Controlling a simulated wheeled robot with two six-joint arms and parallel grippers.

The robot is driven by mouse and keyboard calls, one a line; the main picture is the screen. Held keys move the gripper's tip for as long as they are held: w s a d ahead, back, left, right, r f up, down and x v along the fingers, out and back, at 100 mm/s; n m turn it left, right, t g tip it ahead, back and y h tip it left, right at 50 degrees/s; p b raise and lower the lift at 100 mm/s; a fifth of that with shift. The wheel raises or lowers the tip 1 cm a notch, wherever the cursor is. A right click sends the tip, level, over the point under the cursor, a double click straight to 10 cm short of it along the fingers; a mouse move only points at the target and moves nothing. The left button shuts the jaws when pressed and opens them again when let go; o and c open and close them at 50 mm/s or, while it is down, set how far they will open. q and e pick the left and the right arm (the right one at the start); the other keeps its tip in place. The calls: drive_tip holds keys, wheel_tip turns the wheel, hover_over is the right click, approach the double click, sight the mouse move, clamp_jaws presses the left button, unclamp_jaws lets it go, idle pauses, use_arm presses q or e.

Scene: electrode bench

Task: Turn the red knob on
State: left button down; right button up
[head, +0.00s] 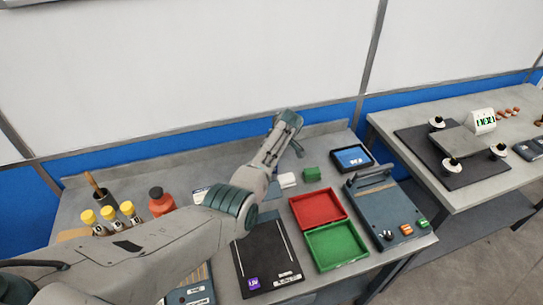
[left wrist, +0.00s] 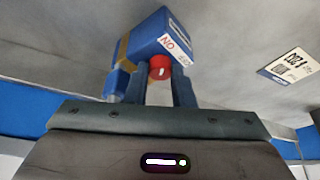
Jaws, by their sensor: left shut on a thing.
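The red knob (left wrist: 160,66) is on the face of a blue box (left wrist: 165,35) in the left wrist view. A short white mark shows on the knob. A white label with dark lettering, partly "NO", is on the box beside the knob. My left gripper (left wrist: 159,80) has one finger on each side of the knob and is shut on it. In the head view my left gripper (head: 297,146) is over the back of the bench, and I cannot make out the knob there. My right gripper is not in view.
A red tray (head: 318,194), a green tray (head: 340,263) and a blue-grey device with knobs (head: 385,195) are to the right of my arm. Yellow-capped bottles (head: 109,212) and an orange-red bottle (head: 160,207) stand at left. A black plate (head: 243,270) lies in front.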

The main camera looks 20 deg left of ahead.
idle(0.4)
use_arm(q)
drive_tip(key=c, duration=1.4)
unclamp_jaws()
drive_tip(key=shift+o, duration=0.8)
drive_tip(key=shift+s+r, duration=0.1)
drive_tip(key=shift+r, duration=0.1)
